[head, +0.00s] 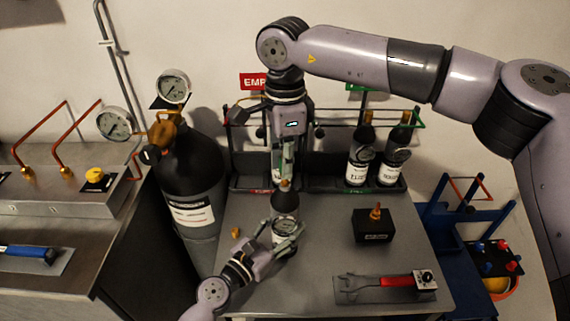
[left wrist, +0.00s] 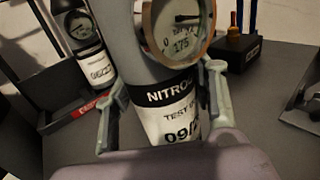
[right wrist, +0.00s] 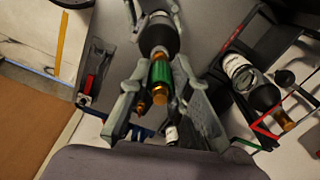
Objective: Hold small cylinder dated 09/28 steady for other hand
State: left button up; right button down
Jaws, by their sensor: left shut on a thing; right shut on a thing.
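The small dark cylinder (head: 285,204) stands upright on the grey table, with a round gauge on its side. In the left wrist view its label (left wrist: 175,115) reads "NITRO…", "TEST BY" and "09/…"; the last digits are hidden. My left gripper (head: 285,238) is shut around its lower body, one finger (left wrist: 110,118) on each side. The gauge (left wrist: 178,25) faces that camera, marked 0 and 175. My right gripper (head: 286,172) comes down from above, shut on the green-and-brass fitting (right wrist: 161,76) at the cylinder's top.
A rack behind has a red EMPTY sign (head: 253,82) and two labelled cylinders (head: 360,160) at right. A large black cylinder (head: 195,175) stands left. A black block (head: 374,226), red-handled wrench (head: 395,281) and small brass piece (head: 236,233) lie on the table.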

jog(key=shift+r, duration=1.65)
pick_arm(q)
jog(key=o, duration=1.5)
jog(key=shift+c, duration=0.2)
jog(key=shift+s, duration=0.1)
jog(key=v, duration=1.2)
jog(key=shift+r, duration=0.15)
pick_arm(e)
jog(key=shift+r, duration=0.1)
notch_tip(320, 180, up, 7)
jog(key=p, duration=0.7)
pick_arm(q)
notch_tip(320, 180, up, 7)
pick_arm(e)
jog(key=shift+s, duration=0.1)
